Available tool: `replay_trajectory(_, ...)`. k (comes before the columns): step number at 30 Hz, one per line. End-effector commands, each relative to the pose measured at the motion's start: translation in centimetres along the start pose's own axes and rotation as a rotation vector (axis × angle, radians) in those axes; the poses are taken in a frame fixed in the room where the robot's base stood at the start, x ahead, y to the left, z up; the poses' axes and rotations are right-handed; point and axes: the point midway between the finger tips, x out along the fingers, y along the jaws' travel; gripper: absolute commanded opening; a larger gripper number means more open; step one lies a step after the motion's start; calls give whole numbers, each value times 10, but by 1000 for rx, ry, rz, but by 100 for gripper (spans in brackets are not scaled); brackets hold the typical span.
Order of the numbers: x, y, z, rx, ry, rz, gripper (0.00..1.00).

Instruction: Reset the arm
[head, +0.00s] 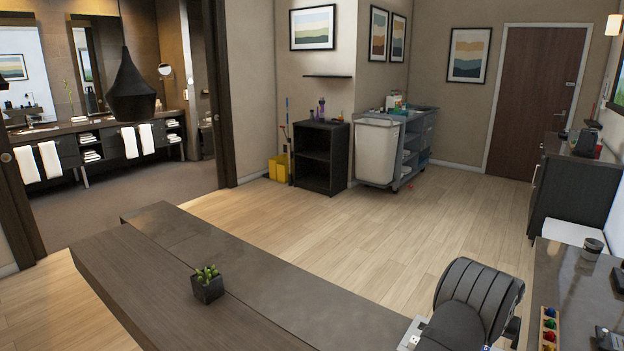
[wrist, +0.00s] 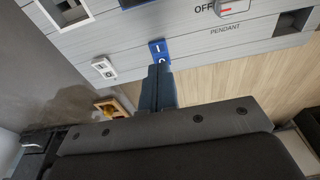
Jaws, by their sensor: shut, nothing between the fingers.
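A light grey control panel (wrist: 210,38) spans the top of the wrist view, with the words OFF and PENDANT on it. A blue rocker switch (wrist: 158,48) marked I and O is set near its lower edge. A white rocker switch (wrist: 103,68) is to the left of it. A white switch with a red mark (wrist: 232,7) is beside the word OFF. My gripper (wrist: 159,68) is shut and empty, its dark blue fingertips over the lower end of the blue switch. I cannot tell whether they touch it. In the head view my gripper is not clearly visible.
A dark ribbed chair (head: 482,290) stands at the lower right in the head view. A wooden holder with coloured pieces (head: 548,330) and a cup (head: 592,249) are on the right-hand counter. A potted plant (head: 207,283) sits on the long dark counter (head: 290,290).

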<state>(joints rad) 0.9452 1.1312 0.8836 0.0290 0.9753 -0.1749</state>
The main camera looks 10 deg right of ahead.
Motion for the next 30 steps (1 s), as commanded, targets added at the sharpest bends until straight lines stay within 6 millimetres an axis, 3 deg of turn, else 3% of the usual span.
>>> replay_trajectory(11, -76, 1, -7, 1, 10, 0, 0)
replay_trajectory(30, -202, 2, 9, 1, 66, -1, 0)
